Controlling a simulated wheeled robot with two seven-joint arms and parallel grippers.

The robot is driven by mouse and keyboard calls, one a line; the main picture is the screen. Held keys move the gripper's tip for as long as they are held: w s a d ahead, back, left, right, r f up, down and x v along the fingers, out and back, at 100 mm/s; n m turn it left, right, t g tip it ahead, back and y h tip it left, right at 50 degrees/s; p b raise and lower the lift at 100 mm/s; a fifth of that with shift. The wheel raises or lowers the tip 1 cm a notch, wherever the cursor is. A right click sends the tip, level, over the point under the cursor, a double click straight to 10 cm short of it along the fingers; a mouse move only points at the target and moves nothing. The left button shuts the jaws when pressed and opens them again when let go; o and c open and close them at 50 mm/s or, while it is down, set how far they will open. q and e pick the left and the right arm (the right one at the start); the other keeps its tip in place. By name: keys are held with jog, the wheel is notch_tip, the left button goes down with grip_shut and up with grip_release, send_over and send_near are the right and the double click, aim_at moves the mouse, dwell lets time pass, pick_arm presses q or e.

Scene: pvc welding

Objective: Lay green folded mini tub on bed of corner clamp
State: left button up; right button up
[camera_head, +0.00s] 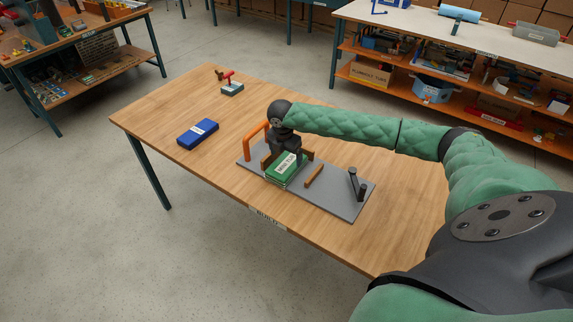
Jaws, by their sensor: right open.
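The green folded mini tub (286,168), with a white label, lies at the middle of the grey corner clamp (327,194) on the table. My right gripper (287,157) is directly over and behind the tub, with its fingers apart near the tub's far side. The gripper is open. The gripper hides part of the tub's far edge, so I cannot tell whether the fingers touch it. My left gripper is not in view.
A blue folded item (198,134) lies left of the clamp on the wooden table (163,115). A small device with a red part (231,86) stands at the far end. The table's left part is largely free. Shelved benches stand behind.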

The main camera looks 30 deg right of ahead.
aim_at(284, 166)
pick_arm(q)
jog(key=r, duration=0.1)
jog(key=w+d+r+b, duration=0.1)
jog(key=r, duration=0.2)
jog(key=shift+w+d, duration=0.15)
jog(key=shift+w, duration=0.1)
pick_arm(e)
notch_tip(284, 166, up, 7)
jog(key=shift+s+a, duration=0.15)
jog(key=shift+a, duration=0.25)
jog(key=shift+f, duration=0.15)
